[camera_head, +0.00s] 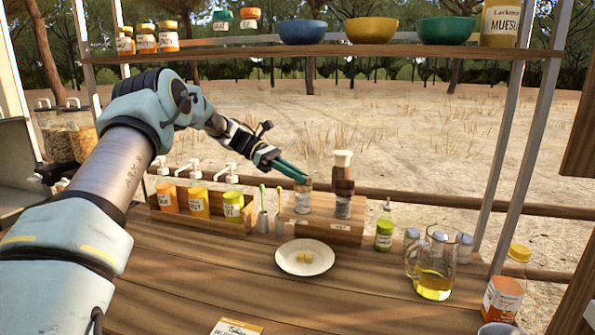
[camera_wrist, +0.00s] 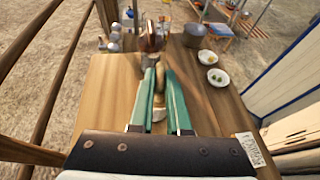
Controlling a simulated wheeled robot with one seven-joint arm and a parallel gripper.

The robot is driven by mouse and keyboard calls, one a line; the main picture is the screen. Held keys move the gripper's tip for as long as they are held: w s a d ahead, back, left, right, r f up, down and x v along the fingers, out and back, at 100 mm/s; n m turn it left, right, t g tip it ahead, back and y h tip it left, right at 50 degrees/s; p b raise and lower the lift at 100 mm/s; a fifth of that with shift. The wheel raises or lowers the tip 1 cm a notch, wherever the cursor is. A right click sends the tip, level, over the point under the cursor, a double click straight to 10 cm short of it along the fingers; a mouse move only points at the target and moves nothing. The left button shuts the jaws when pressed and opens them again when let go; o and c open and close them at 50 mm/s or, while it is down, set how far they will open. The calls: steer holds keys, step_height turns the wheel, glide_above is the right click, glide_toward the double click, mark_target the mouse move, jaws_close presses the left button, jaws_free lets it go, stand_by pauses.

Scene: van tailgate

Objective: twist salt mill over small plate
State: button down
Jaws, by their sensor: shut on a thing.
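My gripper (camera_head: 300,179), with teal fingers, is shut on the top of a mill (camera_head: 303,201) with a pale label, the left one of two on a wooden stand (camera_head: 322,229). In the wrist view a tan wooden part (camera_wrist: 158,84) shows between the fingers (camera_wrist: 159,70). The other mill (camera_head: 343,186), dark brown with a cream top, stands just to the right. I cannot read which is salt. The small white plate (camera_head: 287,264) holds a few yellow cubes and lies in front of the stand. The gripped mill is upright, at the stand; I cannot tell whether it touches it.
Labelled pump bottles (camera_head: 198,201) stand in a wooden rack at left. A green bottle (camera_head: 384,231) and a glass jug of yellow liquid (camera_head: 433,268) are at right. A shelf (camera_head: 380,51) with bowls crosses above. The wrist view shows two small white plates (camera_wrist: 210,81).

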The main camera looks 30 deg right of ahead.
stand_by(0.3)
steer(key=c, duration=0.9)
jaws_free()
steer(key=shift+b+v, duration=1.3)
steer(key=shift+v, duration=4.1)
